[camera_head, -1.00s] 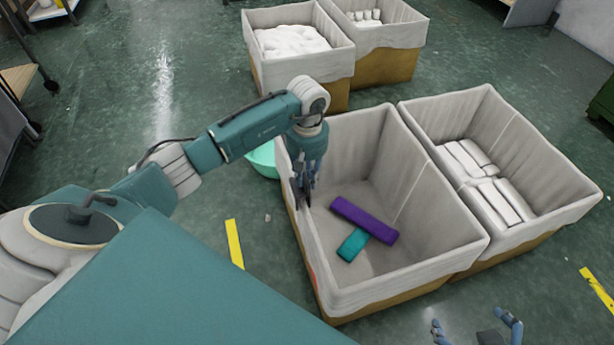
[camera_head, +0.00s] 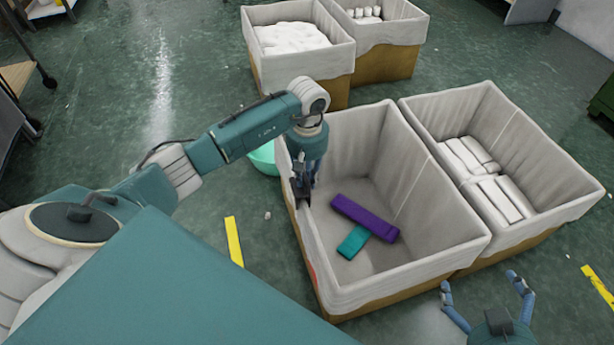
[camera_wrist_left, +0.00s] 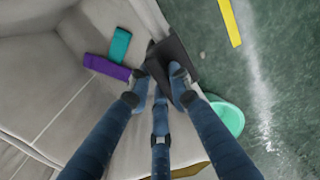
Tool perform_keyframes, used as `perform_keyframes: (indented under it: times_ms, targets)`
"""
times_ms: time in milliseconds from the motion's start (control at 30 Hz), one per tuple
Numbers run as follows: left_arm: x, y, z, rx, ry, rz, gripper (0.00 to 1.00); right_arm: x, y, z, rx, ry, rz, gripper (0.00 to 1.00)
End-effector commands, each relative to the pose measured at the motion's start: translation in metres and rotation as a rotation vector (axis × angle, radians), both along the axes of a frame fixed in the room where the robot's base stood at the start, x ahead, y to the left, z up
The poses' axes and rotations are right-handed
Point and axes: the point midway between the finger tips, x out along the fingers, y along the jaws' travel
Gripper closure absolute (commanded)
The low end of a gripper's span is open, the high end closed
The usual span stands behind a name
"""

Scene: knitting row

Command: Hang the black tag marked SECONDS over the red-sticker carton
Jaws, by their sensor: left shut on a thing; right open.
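The red-sticker carton (camera_head: 440,262) is the near grey-lined one. Part of its red sticker (camera_head: 311,268) shows low on the left outer side. My left gripper (camera_head: 314,176) is shut on the black tag (camera_head: 301,192) at this carton's left rim. In the left wrist view, the tag (camera_wrist_left: 176,57) is between the fingertips (camera_wrist_left: 163,76), with dark parts at both sides of the rim. I cannot tell whether it rests on the rim, and no lettering is readable. My right gripper (camera_head: 480,281) is open and empty, low in front of the cartons.
A purple piece (camera_head: 365,216) and a teal piece (camera_head: 352,242) lie inside the near carton. A carton with white bundles (camera_head: 560,213) stands right beside it. Two more cartons stand behind. A mint-green basin (camera_head: 263,158) is on the floor by the left wall.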

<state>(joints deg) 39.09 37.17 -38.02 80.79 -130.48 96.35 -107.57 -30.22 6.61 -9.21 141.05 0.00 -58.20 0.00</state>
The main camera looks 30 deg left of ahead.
Motion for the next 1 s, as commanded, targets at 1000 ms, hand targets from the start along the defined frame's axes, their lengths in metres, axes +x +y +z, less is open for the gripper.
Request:
perform_keyframes:
  times_ms: [1000]
  targets:
    - [0.000,0.001,-0.016,0.001,-0.001,0.001,1.00,0.042,0.018,0.056,0.067,-0.286,0.021,0.03]
